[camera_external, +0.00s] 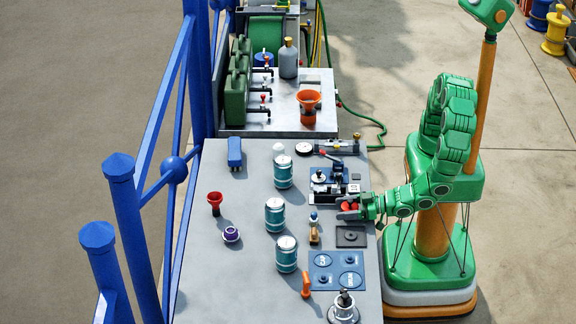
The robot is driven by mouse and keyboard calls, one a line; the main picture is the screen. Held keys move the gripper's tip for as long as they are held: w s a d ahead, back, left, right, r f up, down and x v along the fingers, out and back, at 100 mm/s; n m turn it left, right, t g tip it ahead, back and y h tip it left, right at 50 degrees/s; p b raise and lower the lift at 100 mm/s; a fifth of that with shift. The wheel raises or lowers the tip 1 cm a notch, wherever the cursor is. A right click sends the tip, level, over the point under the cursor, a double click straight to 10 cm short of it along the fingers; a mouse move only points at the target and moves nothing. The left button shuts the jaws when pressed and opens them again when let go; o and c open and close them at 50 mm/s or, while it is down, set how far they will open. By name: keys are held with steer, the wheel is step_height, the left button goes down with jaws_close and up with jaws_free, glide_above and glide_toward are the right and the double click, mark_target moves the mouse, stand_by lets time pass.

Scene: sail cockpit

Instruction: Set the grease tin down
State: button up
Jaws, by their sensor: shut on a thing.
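My gripper (352,208) is at the right side of the grey bench top, reaching in from the right. It is shut on a small red item (348,205), which looks to be the grease tin. The jaws hide much of the tin, so its full shape does not show. The tin is low over the bench, between the black device and a dark square pad (351,237). I cannot tell whether it touches the surface.
The grey bench (205,265) carries three teal canisters, one of them the middle canister (275,215). A black device (335,182) stands behind my gripper. A small brass-and-blue tool (314,229) is to its left. A blue panel (336,271) lies in front. The bench's left side has free room.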

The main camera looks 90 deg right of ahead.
steer(key=shift+f, duration=0.6)
steer(key=shift+f, duration=0.15)
steer(key=o, duration=1.5)
steer(key=shift+o, duration=0.2)
steer(key=shift+s+a+r, duration=0.1)
steer(key=shift+s+r, duration=0.05)
steer(key=shift+s, duration=0.7)
steer(key=shift+s+a+r, duration=0.1)
steer(key=shift+s+r, duration=0.1)
steer(key=shift+s, duration=0.7)
steer(key=shift+s+a+r, duration=0.1)
steer(key=shift+s+r, duration=0.05)
steer(key=shift+s, duration=0.7)
steer(key=shift+s+d+r, duration=0.1)
steer(key=shift+s+r, duration=0.05)
steer(key=shift+s, duration=1.1)
steer(key=c, duration=0.3)
